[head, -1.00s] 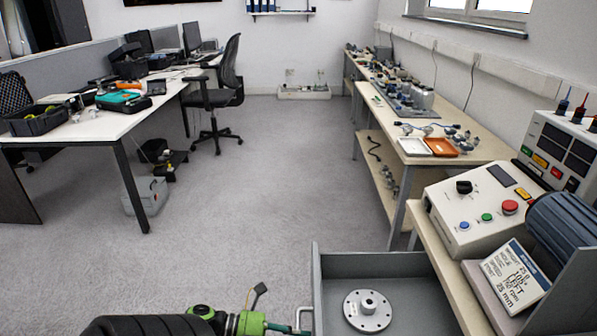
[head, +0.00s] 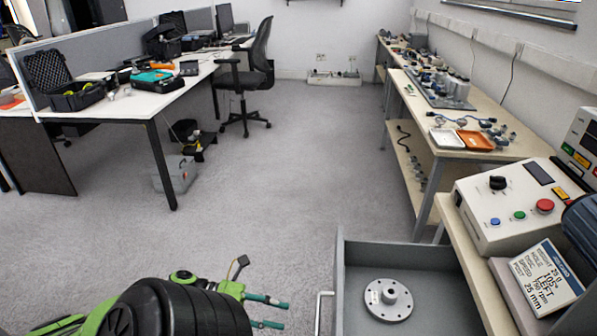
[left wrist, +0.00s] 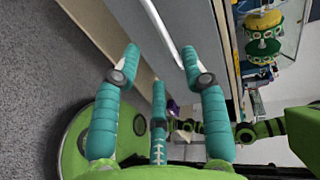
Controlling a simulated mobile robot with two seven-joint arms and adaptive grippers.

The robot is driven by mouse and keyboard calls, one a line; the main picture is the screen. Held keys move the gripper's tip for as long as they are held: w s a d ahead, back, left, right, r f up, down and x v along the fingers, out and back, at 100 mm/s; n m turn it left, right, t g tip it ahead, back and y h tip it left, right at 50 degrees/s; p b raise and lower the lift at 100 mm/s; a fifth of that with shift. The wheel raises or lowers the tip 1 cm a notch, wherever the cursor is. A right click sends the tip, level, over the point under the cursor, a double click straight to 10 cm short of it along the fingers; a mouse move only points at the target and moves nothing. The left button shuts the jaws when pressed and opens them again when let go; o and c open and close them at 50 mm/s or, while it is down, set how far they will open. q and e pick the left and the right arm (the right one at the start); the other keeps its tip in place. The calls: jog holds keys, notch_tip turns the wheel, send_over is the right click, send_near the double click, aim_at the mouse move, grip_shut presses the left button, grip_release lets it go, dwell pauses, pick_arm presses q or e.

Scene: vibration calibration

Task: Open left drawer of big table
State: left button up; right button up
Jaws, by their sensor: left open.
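A grey drawer (head: 398,256) is pulled out at the lower right of the head view, its inside open to view. A round metal flanged disc (head: 388,299) lies in it. The drawer's pale bar handle (head: 319,318) stands on its left-hand front. My left gripper (head: 287,314) has its teal fingers apart, just left of the handle, with a small gap. In the left wrist view, the left gripper (left wrist: 160,62) is open and empty, and the pale handle bar (left wrist: 162,28) lies ahead of the fingertips. My right gripper is not in view.
The big table (head: 462,235) carries a control box (head: 508,207) and a label display (head: 543,281) beside the drawer. A side bench (head: 487,156) with small parts runs behind. A white desk (head: 140,103) and office chair (head: 250,80) stand left. The middle floor is clear.

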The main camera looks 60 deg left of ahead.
pick_arm(q)
jog(key=shift+v, duration=1.25)
